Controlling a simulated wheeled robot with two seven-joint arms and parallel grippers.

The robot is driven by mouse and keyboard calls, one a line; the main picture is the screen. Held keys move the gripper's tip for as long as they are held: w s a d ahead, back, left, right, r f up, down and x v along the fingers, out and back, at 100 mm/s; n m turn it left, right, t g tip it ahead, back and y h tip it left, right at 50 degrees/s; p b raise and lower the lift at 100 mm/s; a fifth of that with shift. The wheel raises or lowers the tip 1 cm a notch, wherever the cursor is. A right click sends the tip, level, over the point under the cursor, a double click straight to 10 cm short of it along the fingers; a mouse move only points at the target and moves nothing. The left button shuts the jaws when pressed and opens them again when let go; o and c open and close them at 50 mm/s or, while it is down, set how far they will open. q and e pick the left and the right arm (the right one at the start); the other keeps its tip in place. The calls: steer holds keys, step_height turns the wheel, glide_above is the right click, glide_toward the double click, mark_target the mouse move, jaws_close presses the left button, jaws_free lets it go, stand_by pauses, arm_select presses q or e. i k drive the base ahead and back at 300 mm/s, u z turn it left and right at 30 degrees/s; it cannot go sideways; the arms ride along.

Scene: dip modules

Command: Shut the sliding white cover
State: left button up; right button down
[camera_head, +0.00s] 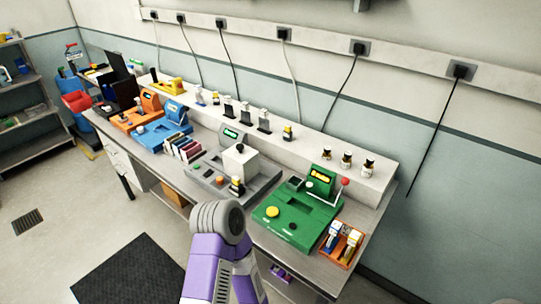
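A grey machine (212,176) stands on the bench near the middle of the view. A white block-shaped cover (240,163) with a small dark knob on top sits at its right part. I cannot tell how far along its slide the cover stands. A small black-and-yellow object (237,186) stands just in front of the cover. A purple and grey arm of mine rises from the bottom, its rounded grey joint in front of the bench. Neither gripper can be made out.
A green machine (297,213) with a red-tipped lever stands to the right, beside an orange tray (342,245). Small bottles line the raised back shelf.

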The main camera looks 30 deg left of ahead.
mark_target(242, 161)
steer(key=k, duration=0.35)
steer(key=u, duration=0.75)
